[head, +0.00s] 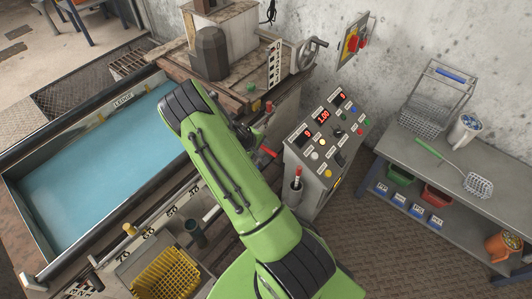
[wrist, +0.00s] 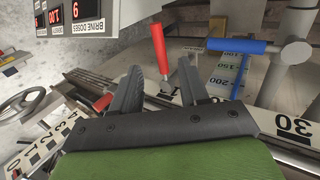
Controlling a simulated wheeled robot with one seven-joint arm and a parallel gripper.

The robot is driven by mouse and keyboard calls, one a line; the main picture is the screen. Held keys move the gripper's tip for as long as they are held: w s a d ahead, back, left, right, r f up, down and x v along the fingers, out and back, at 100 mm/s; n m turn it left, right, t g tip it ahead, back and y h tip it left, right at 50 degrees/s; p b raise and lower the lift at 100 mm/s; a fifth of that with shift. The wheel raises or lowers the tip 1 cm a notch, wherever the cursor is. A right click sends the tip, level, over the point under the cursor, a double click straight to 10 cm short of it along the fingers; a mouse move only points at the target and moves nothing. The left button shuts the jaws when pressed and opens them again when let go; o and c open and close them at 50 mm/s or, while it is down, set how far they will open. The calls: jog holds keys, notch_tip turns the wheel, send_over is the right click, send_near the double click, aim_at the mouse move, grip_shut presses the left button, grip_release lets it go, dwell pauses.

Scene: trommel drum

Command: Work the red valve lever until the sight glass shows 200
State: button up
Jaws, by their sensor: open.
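The red lever (wrist: 160,48) stands on a grey stem just beyond my gripper in the wrist view. In the head view a red handle (head: 270,152) sticks out beside my arm, probably the same lever. My gripper (wrist: 158,70) is open and empty, its fingers apart with the lever ahead of the gap; contact cannot be told. The sight-glass scale (wrist: 232,68), with marks such as 100, 150 and 200, is right of the lever, partly behind a blue T-handle (wrist: 242,46). Its level is not readable. My arm hides the gripper in the head view.
The control console (head: 325,135) with red displays stands right of my arm. Another red-handled lever (head: 298,175) is on its near side. A handwheel (head: 307,52) is at the back. A blue-filled tank (head: 22,190) is left, and a grey bench (head: 425,160) is right.

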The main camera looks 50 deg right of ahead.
aim_at(269, 151)
jog(key=b+x, duration=0.2)
jog(key=x, duration=0.5)
jog(key=shift+d+f, duration=0.1)
jog(key=shift+c, duration=0.2)
grip_shut()
